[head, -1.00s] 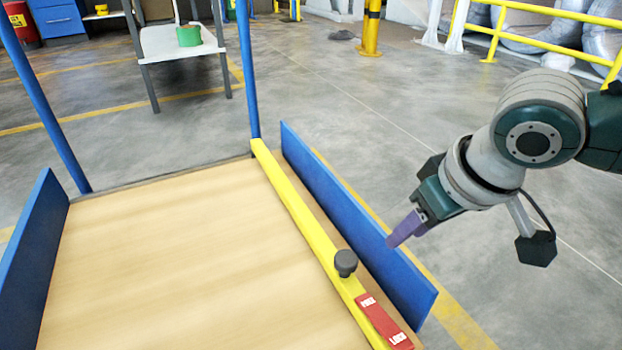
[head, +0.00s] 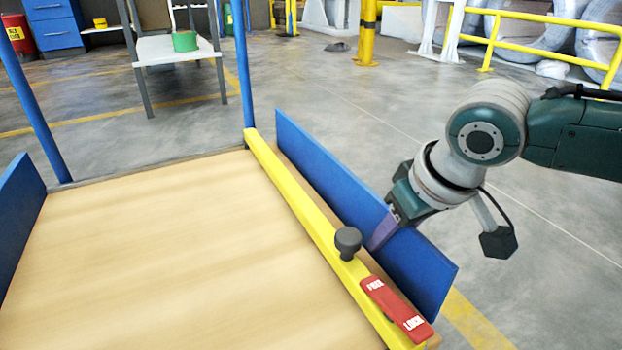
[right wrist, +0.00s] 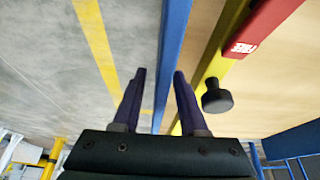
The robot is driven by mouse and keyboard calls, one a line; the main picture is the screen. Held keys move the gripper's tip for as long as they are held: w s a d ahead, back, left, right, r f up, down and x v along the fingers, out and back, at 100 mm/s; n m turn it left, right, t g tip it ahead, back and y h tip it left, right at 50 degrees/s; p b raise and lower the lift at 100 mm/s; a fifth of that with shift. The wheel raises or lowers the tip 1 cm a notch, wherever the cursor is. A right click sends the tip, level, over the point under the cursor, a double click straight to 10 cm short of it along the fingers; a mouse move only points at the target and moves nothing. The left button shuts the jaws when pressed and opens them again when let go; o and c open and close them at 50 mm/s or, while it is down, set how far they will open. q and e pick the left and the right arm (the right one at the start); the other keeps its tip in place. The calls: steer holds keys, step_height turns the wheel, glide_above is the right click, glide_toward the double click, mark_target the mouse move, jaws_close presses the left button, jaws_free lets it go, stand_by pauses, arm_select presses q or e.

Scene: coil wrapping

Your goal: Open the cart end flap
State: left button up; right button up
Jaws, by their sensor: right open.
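The cart has a pale wooden deck (head: 150,260) with a blue upright panel (head: 345,205) along its right edge, likely the flap. A yellow bar (head: 290,195) runs just inside that panel. It carries a black knob (head: 348,240) and a red FREE/LOCK label (head: 397,308). My right gripper (head: 376,242) is open at the panel's top edge, near the knob. One purple finger shows on the deck side; the other is hidden. In the right wrist view my open fingers (right wrist: 158,80) lie either side of the blue panel (right wrist: 172,50). Contact cannot be told. My left gripper is out of view.
Another blue panel (head: 20,225) stands on the deck's left edge, and blue posts (head: 244,65) rise at its far corners. A pale table (head: 175,50) with a green roll stands beyond. Yellow railings (head: 540,20) are at the back right. The floor right of the cart is clear.

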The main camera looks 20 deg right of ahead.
jaws_close()
stand_by(1.3)
